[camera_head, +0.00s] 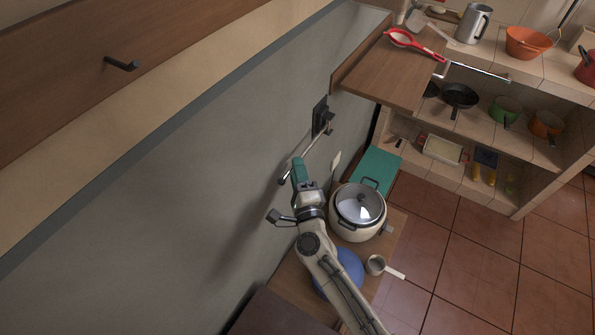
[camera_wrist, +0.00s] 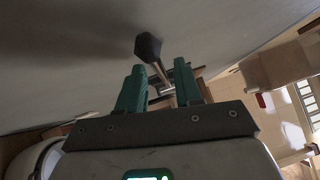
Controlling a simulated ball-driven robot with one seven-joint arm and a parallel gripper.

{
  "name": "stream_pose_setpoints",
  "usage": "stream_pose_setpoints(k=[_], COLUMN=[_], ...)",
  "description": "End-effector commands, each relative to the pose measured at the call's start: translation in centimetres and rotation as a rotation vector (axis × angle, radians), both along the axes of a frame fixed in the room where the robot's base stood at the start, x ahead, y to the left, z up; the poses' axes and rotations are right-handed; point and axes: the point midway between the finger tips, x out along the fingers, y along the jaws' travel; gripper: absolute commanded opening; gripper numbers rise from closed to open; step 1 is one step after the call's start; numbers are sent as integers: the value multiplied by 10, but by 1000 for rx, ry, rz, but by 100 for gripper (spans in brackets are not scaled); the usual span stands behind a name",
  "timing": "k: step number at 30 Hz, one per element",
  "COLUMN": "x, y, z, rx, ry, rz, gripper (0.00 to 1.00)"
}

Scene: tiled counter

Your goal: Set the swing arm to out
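The swing arm (camera_head: 303,157) is a thin metal rod on a dark bracket (camera_head: 321,117) fixed to the grey wall. It slants down and left from the bracket, close to the wall, and ends in a dark tip (camera_head: 282,181). In the wrist view its dark faceted knob (camera_wrist: 148,47) lies ahead of the fingertips, and the rod runs back toward the gap between them. My gripper (camera_head: 298,165), with green fingers, is at the rod's outer part. In the wrist view my gripper (camera_wrist: 159,75) is open, with a clear gap. Contact with the rod cannot be told.
A wooden board (camera_head: 385,75) juts out behind the bracket. Tiled shelves with pans are at right.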

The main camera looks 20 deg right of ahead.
Motion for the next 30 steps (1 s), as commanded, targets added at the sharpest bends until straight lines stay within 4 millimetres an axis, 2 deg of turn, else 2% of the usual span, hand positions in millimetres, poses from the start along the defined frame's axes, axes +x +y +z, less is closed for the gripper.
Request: stream_pose_setpoints(k=[2,10,30], x=[0,0,0], y=[0,0,0], z=[0,0,-1], rx=[0,0,-1], ry=[0,0,0], rz=[0,0,11], gripper=[27,1,0])
